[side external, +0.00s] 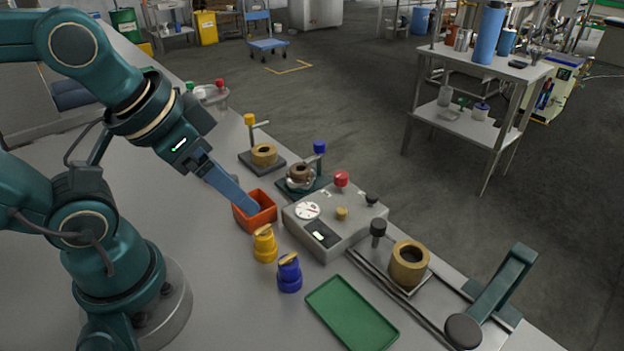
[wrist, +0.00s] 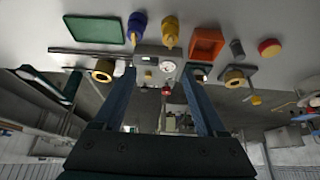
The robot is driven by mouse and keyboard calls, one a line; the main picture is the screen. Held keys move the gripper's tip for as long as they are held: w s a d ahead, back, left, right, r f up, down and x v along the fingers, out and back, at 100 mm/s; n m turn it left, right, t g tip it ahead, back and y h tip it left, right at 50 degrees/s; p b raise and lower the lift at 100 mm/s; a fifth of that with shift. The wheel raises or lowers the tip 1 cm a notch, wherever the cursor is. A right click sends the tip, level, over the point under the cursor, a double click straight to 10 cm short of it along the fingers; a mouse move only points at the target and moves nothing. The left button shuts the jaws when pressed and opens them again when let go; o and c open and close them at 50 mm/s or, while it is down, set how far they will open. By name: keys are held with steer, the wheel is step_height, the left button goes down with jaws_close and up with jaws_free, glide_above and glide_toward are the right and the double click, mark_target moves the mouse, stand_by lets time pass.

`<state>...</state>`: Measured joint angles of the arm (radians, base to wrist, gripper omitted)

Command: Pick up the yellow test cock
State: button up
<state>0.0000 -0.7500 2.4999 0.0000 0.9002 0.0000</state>
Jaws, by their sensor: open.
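The yellow test cock (side external: 265,244) stands upright on the bench, between the orange bin and a blue test cock (side external: 289,273). In the wrist view the yellow test cock (wrist: 171,32) is near the top, beyond my fingertips, with the blue test cock (wrist: 137,27) to its left. My gripper (side external: 252,208) is open and empty. In the side view its tips overlap the orange bin (side external: 241,219); their height above it is hard to tell. In the wrist view the two fingers of my gripper (wrist: 158,72) stand wide apart, with no contact with the yellow test cock.
A grey gauge box (side external: 330,245) with a red knob stands right of the cocks. A green tray (side external: 350,314) lies in front. Two small stands with brass rings (side external: 264,154) are behind the bin. A railed fixture with a brass collar (side external: 409,265) is at right.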

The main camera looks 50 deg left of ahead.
steer(key=w+a+r+m+t+y, duration=0.1)
steer(key=w+a+r+t+y, duration=0.65)
steer(key=w+a+r, duration=0.75)
steer(key=m+g+h, duration=0.9)
steer(key=m+h, duration=0.4)
steer(key=h, duration=0.7)
glide_above(256, 230)
steer(key=s+a, duration=0.1)
steer(key=a, duration=0.2)
step_height(256, 230, down, 10)
steer(key=f, duration=0.1)
steer(key=shift+t, duration=0.25)
step_height(256, 230, down, 16)
steer(key=shift+a+r, duration=0.1)
steer(key=shift+f, duration=0.2)
steer(key=shift+x, duration=2.55)
jaws_close()
